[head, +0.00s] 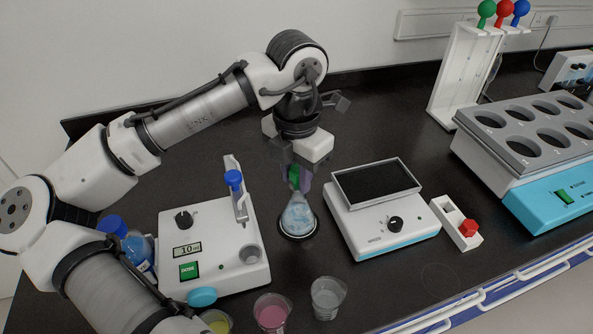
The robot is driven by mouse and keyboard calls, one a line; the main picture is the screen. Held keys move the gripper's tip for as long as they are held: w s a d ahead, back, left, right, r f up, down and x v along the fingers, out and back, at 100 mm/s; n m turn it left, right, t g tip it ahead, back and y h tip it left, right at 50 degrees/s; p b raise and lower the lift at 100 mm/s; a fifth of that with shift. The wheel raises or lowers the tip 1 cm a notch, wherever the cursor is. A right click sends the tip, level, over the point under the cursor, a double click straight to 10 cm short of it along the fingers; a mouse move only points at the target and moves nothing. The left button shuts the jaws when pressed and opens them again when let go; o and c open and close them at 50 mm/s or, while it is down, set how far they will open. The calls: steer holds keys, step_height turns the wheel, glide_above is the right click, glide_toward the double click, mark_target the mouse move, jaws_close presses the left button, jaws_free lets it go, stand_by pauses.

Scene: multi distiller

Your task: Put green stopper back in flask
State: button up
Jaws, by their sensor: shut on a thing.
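The flask (297,219) stands upright in a dark ring on the black bench, with pale blue contents in it. The green stopper (294,174) shows at the top of the flask's neck, between the fingers of my gripper (293,179). My gripper points down and is shut on the stopper. The fingers hide part of the stopper and the neck, so I cannot tell how far the stopper sits in the neck.
A dosing device (218,247) with a blue knob is left of the flask. A device with a dark top plate (376,185) is close on the right. Beakers with pink (271,313) and clear (327,297) contents stand in front. A rack (457,75) and a blue heating block (548,194) are farther right.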

steer(key=o, duration=1)
step_height(320, 180, up, 14)
steer(key=shift+f, duration=0.15)
